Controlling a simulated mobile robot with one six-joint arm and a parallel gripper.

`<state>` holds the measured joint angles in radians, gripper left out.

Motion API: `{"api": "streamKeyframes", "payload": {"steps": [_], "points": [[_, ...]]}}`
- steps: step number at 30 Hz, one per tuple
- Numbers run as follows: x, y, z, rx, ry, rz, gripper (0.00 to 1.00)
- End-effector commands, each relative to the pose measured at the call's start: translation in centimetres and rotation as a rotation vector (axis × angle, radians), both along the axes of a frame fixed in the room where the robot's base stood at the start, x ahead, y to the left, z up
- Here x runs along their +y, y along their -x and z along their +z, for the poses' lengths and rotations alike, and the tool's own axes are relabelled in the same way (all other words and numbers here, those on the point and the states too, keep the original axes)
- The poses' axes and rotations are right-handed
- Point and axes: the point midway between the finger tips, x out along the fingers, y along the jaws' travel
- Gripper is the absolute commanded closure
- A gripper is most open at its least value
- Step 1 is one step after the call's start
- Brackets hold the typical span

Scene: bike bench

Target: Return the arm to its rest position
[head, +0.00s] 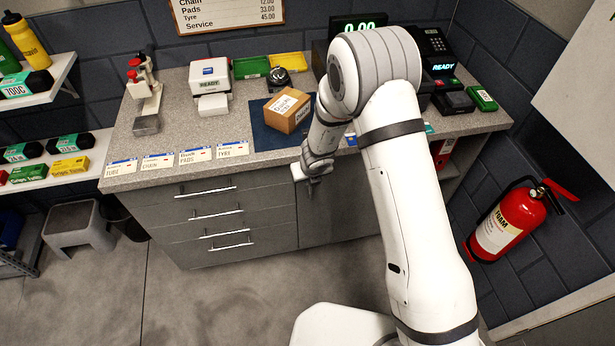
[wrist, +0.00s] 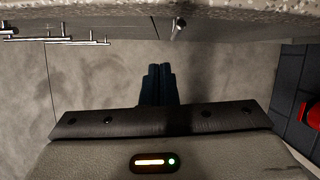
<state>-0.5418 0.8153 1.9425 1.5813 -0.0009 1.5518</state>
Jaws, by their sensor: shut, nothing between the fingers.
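My gripper (head: 313,180) hangs just in front of the counter's front edge, below the level of the worktop, with my white arm bent above it. In the wrist view its two dark fingers (wrist: 158,84) lie together, shut and empty, over the grey floor. The counter (head: 240,168) shows at the top edge of the wrist view.
A cardboard box (head: 287,110) sits on a dark blue mat (head: 264,138) behind my gripper. Drawer handles (head: 216,214) stick out from the counter front. A red fire extinguisher (head: 508,222) hangs at the right. The floor (head: 200,290) in front is clear.

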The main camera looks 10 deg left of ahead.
Motion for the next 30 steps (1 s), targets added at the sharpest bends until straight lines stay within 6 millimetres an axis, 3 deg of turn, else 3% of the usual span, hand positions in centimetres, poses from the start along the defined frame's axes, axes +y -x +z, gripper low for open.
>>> {"api": "streamKeyframes", "payload": {"steps": [10,13,18,22,30], "points": [[-0.2,0.1,1.1,-0.006,-0.001,0.013,1.00],[-0.5,-0.4,2.9,-0.033,-0.005,0.083,1.00],[-2.0,-0.9,9.5,-0.146,0.008,0.380,1.00],[-4.1,0.1,15.0,-0.255,0.056,0.664,1.00],[-10.2,5.1,23.6,-0.440,0.248,1.235,1.00]]}}
